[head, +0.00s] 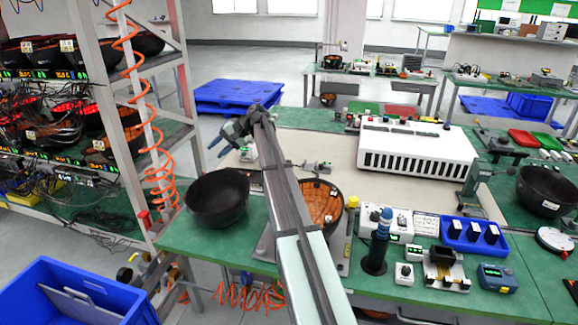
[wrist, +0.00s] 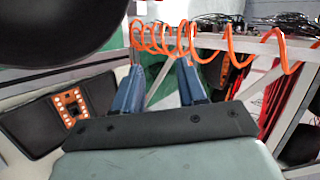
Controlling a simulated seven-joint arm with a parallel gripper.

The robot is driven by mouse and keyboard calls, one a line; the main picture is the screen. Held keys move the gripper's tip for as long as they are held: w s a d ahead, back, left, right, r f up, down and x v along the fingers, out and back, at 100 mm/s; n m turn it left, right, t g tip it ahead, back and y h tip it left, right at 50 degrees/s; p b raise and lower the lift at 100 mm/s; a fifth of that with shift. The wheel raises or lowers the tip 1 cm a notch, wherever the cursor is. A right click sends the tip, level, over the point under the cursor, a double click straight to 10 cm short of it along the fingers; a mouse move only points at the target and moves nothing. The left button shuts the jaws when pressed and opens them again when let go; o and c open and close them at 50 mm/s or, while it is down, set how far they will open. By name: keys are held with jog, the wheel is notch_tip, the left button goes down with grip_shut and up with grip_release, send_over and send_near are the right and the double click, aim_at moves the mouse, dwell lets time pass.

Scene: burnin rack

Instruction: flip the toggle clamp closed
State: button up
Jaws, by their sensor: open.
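I cannot pick out the toggle clamp with certainty. A small grey metal device (head: 316,167) lies on the pale mat just right of my arm and may be it; its handle position is too small to tell. A black bowl with an orange inside (head: 322,203) stands beside my arm, which partly hides it. My gripper touches nothing that I can see.
A black bowl (head: 218,196) stands on the bench's left edge. The rack (head: 185,80) with an orange coiled cable (head: 158,150) is at the left; the coil also crosses the wrist view (wrist: 230,50). A white slotted unit (head: 415,150) stands right. Pale mat (head: 385,195) is partly clear.

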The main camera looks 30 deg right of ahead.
jog(key=s+d+f+m+h, duration=0.1)
jog(key=s+d, duration=0.3)
jog(key=d, duration=0.7)
jog(key=s+d+m+h, duration=0.1)
jog(key=s+d+h, duration=0.15)
jog(key=d, duration=0.85)
jog(key=s+d+f+m+h, duration=0.1)
jog(key=s+d, duration=0.3)
jog(key=d, duration=0.7)
jog(key=x, duration=1.3)
jog(key=shift+w+a, duration=0.2)
jog(key=shift+a, duration=0.05)
grip_shut()
